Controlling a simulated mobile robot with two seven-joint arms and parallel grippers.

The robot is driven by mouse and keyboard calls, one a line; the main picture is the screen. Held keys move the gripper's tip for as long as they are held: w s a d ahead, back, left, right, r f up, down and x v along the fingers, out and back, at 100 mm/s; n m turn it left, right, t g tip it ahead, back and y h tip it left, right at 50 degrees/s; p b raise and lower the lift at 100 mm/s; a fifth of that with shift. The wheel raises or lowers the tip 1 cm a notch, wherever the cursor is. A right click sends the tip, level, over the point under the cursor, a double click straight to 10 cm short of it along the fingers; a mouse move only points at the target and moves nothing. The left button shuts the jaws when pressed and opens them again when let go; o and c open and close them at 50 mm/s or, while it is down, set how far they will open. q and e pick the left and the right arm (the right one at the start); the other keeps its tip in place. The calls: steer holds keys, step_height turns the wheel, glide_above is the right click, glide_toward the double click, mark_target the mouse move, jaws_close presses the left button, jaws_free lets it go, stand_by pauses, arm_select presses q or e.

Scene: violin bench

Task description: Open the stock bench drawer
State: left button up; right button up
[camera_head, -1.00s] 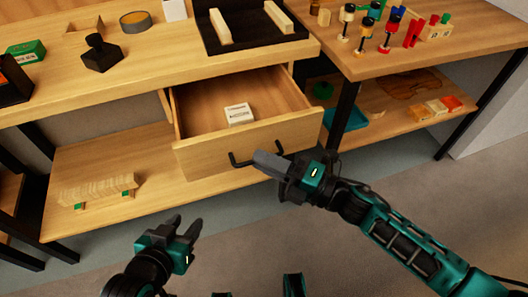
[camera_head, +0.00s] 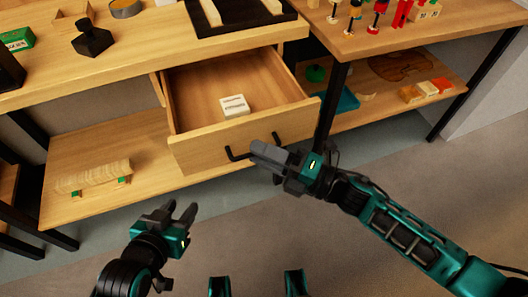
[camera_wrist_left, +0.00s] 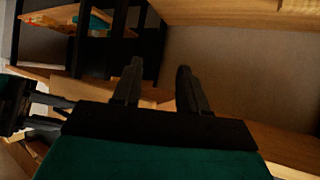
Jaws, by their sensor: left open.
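The stock bench drawer (camera_head: 225,143) is pulled out, its wooden interior and front panel showing in the head view. A small white labelled box (camera_head: 234,105) sits inside it. The drawer's dark bar handle (camera_head: 238,155) is partly covered by my right gripper (camera_head: 258,153), whose fingers lie at the handle's right part. I cannot tell whether these fingers are closed around the bar. My left gripper (camera_head: 187,211) is open and empty, low in front of the bench and apart from the drawer. Its two spread fingers also show in the left wrist view (camera_wrist_left: 158,82).
A second table (camera_head: 400,32) stands right, beyond a black leg (camera_head: 333,110). Floor in front is clear.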

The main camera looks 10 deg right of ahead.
arm_select(q)
steer(key=shift+s+f, duration=0.1)
steer(key=shift+s, duration=0.05)
arm_select(e)
steer(key=shift+o, duration=0.2)
arm_select(q)
steer(key=shift+d, duration=0.1)
arm_select(e)
steer(key=v, duration=1.3)
steer(key=shift+w, duration=0.1)
steer(key=w+d+r+m+t+h+p, duration=0.1)
steer(key=w+r+m+t+h+p, duration=0.15)
steer(key=m+t+h+p, duration=0.95)
arm_select(q)
steer(key=s+a+r+y+b, duration=0.1)
steer(key=a+r, duration=0.2)
steer(key=r, duration=0.3)
steer(key=shift+s, duration=0.3)
arm_select(e)
steer(key=s+d+f+m+g+h, duration=0.2)
steer(key=s+f+m+g, duration=0.2)
steer(key=m+g, duration=0.7)
steer(key=m, duration=0.6)
steer(key=shift+s+h, duration=0.2)
steer(key=shift+h, duration=0.2)
